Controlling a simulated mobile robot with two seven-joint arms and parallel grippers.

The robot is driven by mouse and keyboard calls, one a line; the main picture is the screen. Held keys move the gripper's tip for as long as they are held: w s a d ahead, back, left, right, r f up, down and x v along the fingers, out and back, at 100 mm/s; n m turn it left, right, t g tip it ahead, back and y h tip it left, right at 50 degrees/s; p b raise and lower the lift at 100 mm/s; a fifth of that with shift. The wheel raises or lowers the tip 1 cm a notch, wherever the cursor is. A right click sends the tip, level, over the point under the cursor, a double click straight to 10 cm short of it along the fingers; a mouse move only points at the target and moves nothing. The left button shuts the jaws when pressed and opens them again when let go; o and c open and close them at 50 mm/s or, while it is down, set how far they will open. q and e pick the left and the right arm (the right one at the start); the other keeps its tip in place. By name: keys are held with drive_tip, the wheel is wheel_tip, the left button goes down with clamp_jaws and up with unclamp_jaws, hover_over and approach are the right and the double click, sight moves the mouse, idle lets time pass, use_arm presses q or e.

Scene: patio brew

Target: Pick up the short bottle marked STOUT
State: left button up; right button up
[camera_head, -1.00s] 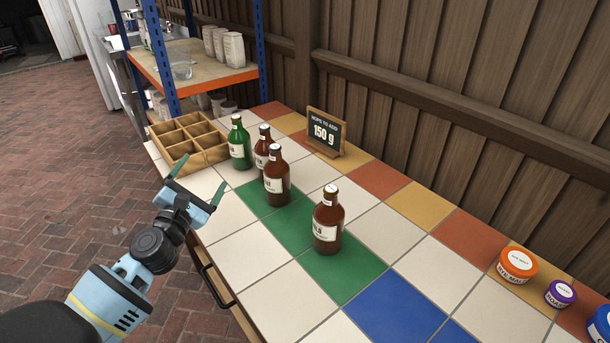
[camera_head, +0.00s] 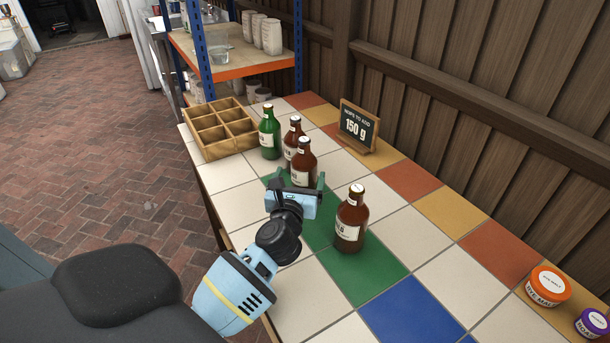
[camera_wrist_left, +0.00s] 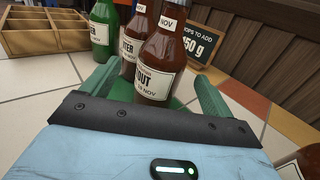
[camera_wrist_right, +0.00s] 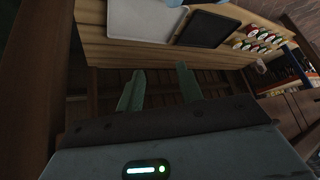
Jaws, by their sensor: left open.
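A brown bottle (camera_head: 304,164) stands upright on the green tiles; in the left wrist view its label (camera_wrist_left: 153,82) ends in "OUT". My left gripper (camera_head: 301,181) is open at this bottle's near side, its two fingers to either side of it, with no grip on it. The gripper hides the bottle's base in the head view. A second brown bottle (camera_head: 292,140) stands just behind, its label ending in "TER" in the left wrist view (camera_wrist_left: 130,48). Another brown bottle (camera_head: 351,222) stands nearer, to the right. My right gripper (camera_wrist_right: 160,80) is open and empty.
A green bottle (camera_head: 268,135) stands beside a wooden divided crate (camera_head: 222,126) at the far left. A sign reading 150 g (camera_head: 356,127) stands by the fence. Lidded tubs (camera_head: 547,288) sit at the right. The right wrist view shows a wooden surface (camera_wrist_right: 125,52).

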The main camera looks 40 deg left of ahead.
sight(305, 163)
use_arm(q)
drive_tip(key=shift+x, duration=2.75)
drive_tip(key=shift+d+r, duration=0.1)
drive_tip(key=shift+r, duration=0.05)
drive_tip(key=c, duration=1.4)
drive_tip(key=shift+r, duration=0.1)
drive_tip(key=shift+c, duration=0.4)
drive_tip(key=shift+r, duration=0.1)
